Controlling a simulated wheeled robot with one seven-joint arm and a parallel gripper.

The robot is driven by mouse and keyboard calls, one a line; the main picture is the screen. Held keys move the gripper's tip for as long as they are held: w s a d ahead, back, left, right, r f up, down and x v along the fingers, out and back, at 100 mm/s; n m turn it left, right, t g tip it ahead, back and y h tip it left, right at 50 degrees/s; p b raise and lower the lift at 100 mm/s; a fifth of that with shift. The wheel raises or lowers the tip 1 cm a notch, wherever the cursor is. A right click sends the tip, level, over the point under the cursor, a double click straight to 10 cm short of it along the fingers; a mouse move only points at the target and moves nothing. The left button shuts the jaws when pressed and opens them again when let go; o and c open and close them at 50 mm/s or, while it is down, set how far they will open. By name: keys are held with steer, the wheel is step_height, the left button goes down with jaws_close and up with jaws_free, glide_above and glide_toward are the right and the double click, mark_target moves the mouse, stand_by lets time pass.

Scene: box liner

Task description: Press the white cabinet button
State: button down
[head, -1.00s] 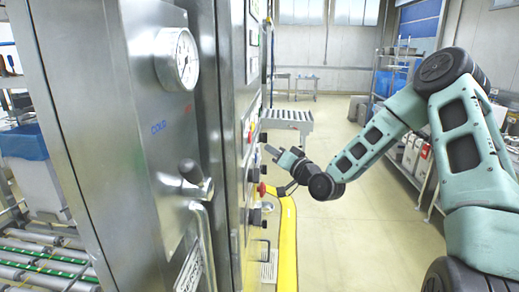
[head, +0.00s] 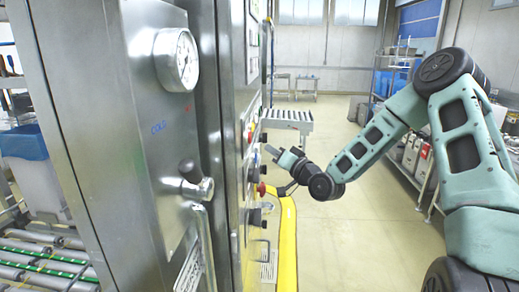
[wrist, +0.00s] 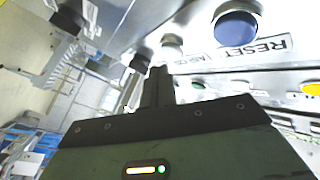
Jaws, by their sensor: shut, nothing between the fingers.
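The steel cabinet (head: 155,120) fills the left of the head view. Its control panel shows close up and tilted in the wrist view. A white button (wrist: 172,42) sits there beside a large blue button (wrist: 237,27) near a RESET label. My gripper (head: 271,151) is beside the panel face in the head view, its fingers pointing toward the controls. In the wrist view the shut, empty fingers (wrist: 157,76) point up toward the row of buttons, just below the white one. I cannot tell whether the tip touches anything.
A green button (wrist: 198,85) and a yellow button (wrist: 311,88) are on the panel. A red knob (head: 262,189) protrudes below my gripper. Shelving (head: 400,75) stands at the right, with open floor between.

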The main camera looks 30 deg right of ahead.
steer(key=shift+w+a, duration=0.1)
steer(key=shift+a, duration=0.05)
stand_by(0.5)
steer(key=shift+w+a, duration=0.15)
steer(key=shift+a, duration=0.05)
steer(key=shift+w+a+b, duration=0.2)
steer(key=shift+a+b, duration=0.1)
steer(key=shift+a, duration=0.05)
stand_by(0.7)
steer(key=shift+s+d, duration=0.1)
steer(key=shift+d, duration=0.05)
steer(key=shift+s+d, duration=0.35)
steer(key=shift+d, duration=0.15)
stand_by(0.4)
steer(key=shift+s+d, duration=0.7)
steer(key=shift+d, duration=0.35)
steer(key=shift+s+d, duration=0.7)
steer(key=shift+d, duration=0.35)
